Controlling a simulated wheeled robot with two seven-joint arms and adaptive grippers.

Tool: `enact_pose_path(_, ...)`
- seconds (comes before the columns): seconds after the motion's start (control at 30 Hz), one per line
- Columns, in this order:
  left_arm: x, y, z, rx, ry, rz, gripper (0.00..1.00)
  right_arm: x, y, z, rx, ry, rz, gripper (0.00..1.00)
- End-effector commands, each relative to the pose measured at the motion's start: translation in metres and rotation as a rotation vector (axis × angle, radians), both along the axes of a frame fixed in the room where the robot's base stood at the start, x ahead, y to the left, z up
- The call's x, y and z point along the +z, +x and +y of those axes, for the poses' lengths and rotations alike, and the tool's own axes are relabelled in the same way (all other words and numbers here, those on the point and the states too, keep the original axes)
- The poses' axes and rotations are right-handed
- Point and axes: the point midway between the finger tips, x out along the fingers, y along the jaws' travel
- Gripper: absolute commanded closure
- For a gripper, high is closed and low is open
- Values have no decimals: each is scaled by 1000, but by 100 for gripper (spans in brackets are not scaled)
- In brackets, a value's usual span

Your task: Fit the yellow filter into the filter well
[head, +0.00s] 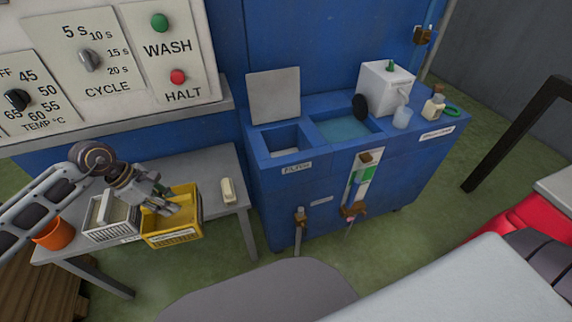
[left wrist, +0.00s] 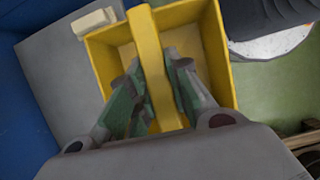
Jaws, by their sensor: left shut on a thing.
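The yellow filter (head: 172,239) is an open box with a bar handle across its top. It is at the front edge of the grey table, and I cannot tell whether it rests there or hangs just clear. My left gripper (head: 168,205) is above it, shut on the handle. In the left wrist view the fingers (left wrist: 153,100) sit on either side of the yellow handle (left wrist: 150,60). The filter well (head: 284,141) is a square opening in the blue cabinet's top, with its grey lid (head: 274,97) raised behind it. My right gripper is not in view.
A grey-white basket (head: 110,232) stands left of the filter, with an orange cup (head: 53,233) beyond it. A cream block (head: 228,190) lies to the right on the table (head: 215,165).

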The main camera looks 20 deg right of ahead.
Motion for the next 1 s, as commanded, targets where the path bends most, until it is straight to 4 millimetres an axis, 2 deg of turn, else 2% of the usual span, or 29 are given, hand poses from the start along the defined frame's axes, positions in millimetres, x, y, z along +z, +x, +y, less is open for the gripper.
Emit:
enact_pose_path(0.43,-7,8,5,-120,-1,-1,100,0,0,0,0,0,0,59)
enact_pose_path(1.0,-26,26,19,-486,-2,-2,100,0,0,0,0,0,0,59)
